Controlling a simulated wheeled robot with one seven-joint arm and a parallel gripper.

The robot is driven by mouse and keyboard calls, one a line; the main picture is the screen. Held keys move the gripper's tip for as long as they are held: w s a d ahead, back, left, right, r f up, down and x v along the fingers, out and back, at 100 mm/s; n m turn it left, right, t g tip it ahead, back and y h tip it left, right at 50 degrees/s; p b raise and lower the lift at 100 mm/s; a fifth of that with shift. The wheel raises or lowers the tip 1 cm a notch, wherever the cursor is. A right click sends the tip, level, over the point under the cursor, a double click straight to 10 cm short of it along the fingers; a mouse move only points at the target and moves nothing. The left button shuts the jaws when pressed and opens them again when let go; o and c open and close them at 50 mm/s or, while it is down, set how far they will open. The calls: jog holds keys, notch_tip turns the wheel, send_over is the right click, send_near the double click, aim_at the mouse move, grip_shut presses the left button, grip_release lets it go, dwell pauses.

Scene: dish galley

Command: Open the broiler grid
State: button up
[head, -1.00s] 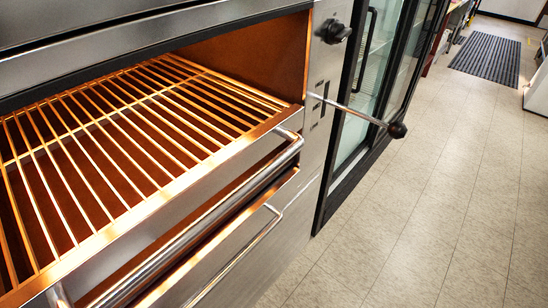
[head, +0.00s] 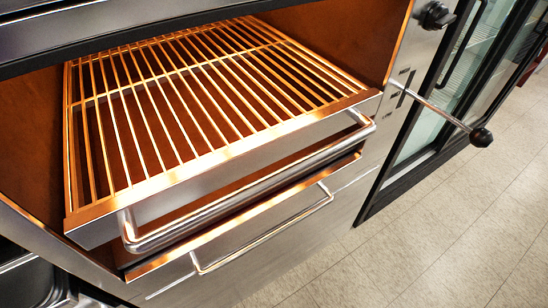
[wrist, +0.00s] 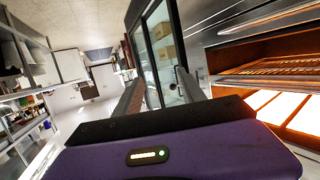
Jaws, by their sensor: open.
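The broiler grid (head: 215,100) is a rack of parallel bars, lit orange, inside the broiler opening in the head view. Its steel front (head: 200,180) carries a long bar handle (head: 250,185). How far the grid stands out of the opening is hard to tell. In the wrist view the grid (wrist: 275,66) shows at the right edge, above a brightly glowing area. My gripper (wrist: 160,82) shows in the wrist view with its two fingers apart and nothing between them. It is to the left of the broiler there and apart from it. It is not in the head view.
A lower front with its own handle (head: 265,235) is under the grid. A lever with a black ball (head: 481,137) sticks out at the right, below a black knob (head: 436,15). A glass-door cabinet (head: 465,80) stands beside it. The tiled floor (head: 430,230) in front is clear.

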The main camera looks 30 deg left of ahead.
jog(key=w+a+f+n+g+y+p, duration=0.1)
jog(key=w+a+f+n+y+p, duration=0.15)
jog(key=w+a+n, duration=0.7)
jog(key=n+t+y+p, duration=0.2)
jog(key=n+p, duration=0.3)
jog(key=n, duration=0.8)
send_near(271, 187)
jog(key=shift+h, duration=0.25)
jog(key=x, duration=0.4)
jog(key=shift+w+a, duration=0.15)
jog(key=shift+w, duration=0.05)
jog(key=shift+p+x, duration=0.65)
jog(key=shift+x, duration=3.2)
jog(key=shift+r, duration=0.1)
grip_shut()
